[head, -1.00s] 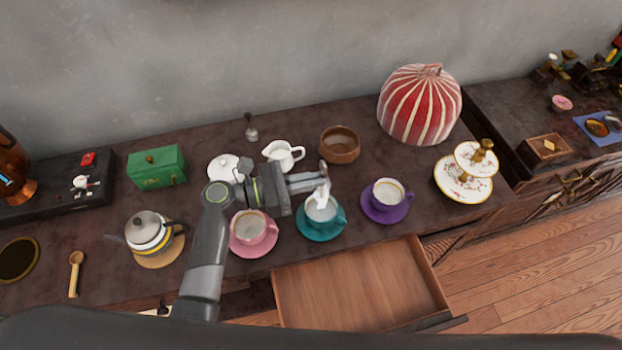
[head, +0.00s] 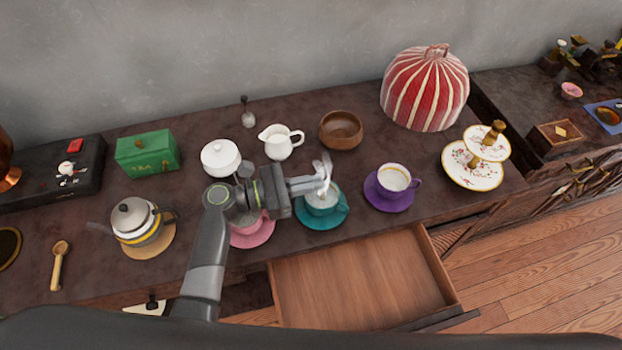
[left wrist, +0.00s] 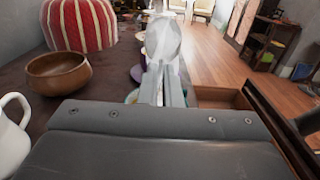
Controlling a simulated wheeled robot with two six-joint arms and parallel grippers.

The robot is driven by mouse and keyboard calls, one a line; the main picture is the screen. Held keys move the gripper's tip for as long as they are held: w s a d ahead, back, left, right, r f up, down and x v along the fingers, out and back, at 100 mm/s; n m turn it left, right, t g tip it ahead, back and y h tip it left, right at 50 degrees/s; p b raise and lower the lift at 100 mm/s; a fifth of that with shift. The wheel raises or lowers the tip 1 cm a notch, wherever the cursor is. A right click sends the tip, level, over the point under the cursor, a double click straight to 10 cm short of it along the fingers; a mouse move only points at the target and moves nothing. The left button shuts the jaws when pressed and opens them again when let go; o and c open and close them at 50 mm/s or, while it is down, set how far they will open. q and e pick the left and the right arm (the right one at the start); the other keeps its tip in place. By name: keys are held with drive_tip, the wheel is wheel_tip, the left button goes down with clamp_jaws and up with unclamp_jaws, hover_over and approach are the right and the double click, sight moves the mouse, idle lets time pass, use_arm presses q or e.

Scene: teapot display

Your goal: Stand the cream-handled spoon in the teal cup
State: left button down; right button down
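The teal cup (head: 322,205) stands on its teal saucer (head: 310,222) near the front edge of the counter, handle to the right. My left gripper (head: 317,184) is over the cup's rim and looks shut on the spoon (head: 326,168). The spoon's pale bowl points up above the fingers. The bowl also shows in the left wrist view (left wrist: 164,42), just beyond the fingers (left wrist: 161,88). The handle is mostly hidden; I cannot tell whether its lower end is inside the cup. My right gripper is not in view.
A pink cup on a pink saucer (head: 253,238) is left of the teal cup, partly behind my arm. A purple cup and saucer (head: 390,203) stand to the right. An open drawer (head: 360,280) juts out below. A brown bowl (head: 341,130) and white jug (head: 280,143) stand behind.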

use_arm(q)
drive_tip(key=shift+f, duration=0.5)
drive_tip(key=c, duration=1.5)
unclamp_jaws()
drive_tip(key=shift+c, duration=0.2)
wheel_tip(320, 180, up, 10)
drive_tip(key=shift+p, duration=0.3)
